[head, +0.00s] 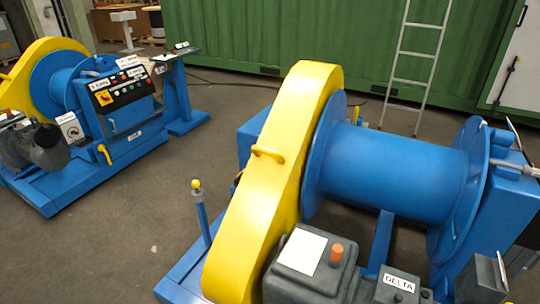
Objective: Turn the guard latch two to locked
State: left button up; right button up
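A large yellow chain guard (270,190) stands upright on the near blue winch, with a yellow handle (268,153) on its side face. No part is marked as guard latch two, and I cannot tell which way any latch is turned. Small yellow parts (356,114) show behind the guard, too small to make out. Neither of my grippers is in view.
The blue drum (390,170) lies right of the guard. A grey motor (315,265) and a box labelled DELTA (398,284) are in front. A yellow-knobbed post (197,186) stands left. Another winch with a control panel (120,92) is far left. The floor (120,240) between is clear.

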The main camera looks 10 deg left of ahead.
aim_at(237, 180)
jog(key=u, duration=0.15)
jog(key=j+u, duration=0.3)
jog(key=i+j+u, duration=0.1)
jog(key=j+u, duration=0.25)
jog(key=i+j+u, duration=0.15)
jog(key=j+u, duration=0.15)
jog(key=j, duration=0.15)
jog(key=i+j+u, duration=0.25)
jog(key=i+j, duration=0.15)
jog(key=i+j+u, duration=0.55)
jog(key=i, duration=0.3)
jog(key=i+u, duration=0.25)
jog(key=i, duration=0.2)
jog(key=i+z, duration=0.4)
jog(key=i, duration=0.15)
jog(key=i+z, duration=0.4)
jog(key=i+j+z, duration=0.45)
jog(key=i, duration=0.15)
jog(key=i+l+z, duration=0.15)
jog(key=z, duration=0.25)
jog(key=i+z, duration=0.3)
jog(key=z, duration=0.15)
jog(key=i+z, duration=0.25)
jog(key=z, duration=0.15)
jog(key=i+z, duration=0.2)
jog(key=z, duration=0.2)
jog(key=i+j+z, duration=0.15)
jog(key=z, duration=0.3)
jog(key=i+j+z, duration=0.25)
jog(key=z, duration=0.15)
